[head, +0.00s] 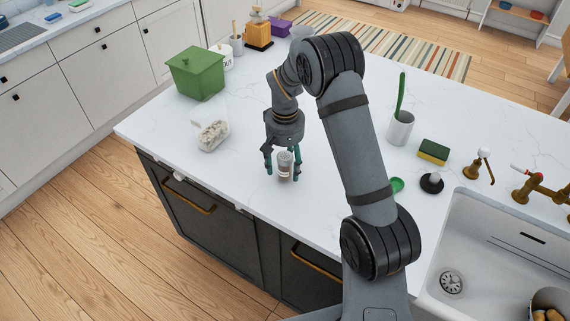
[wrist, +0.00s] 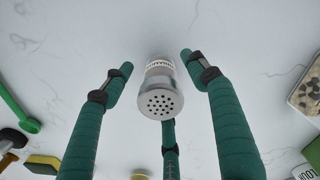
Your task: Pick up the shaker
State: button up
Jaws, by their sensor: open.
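The shaker (head: 285,167) stands upright on the white marble island top, near its front edge. In the wrist view my gripper (wrist: 158,85) is open, with two fingers on either side and one below the shaker. Gaps show between the side fingers and the shaker; whether the third finger touches it I cannot tell.
A clear container of pale pieces (head: 213,135) and a green bin (head: 196,74) stand left on the counter (head: 240,190). A cup with a green brush (head: 401,126), a sponge (head: 433,151) and the sink (head: 480,250) are right. Counter beside the shaker is clear.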

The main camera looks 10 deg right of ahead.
jog(key=shift+f, duration=1.25)
jog(key=c, duration=0.3)
jog(key=c, duration=1.1)
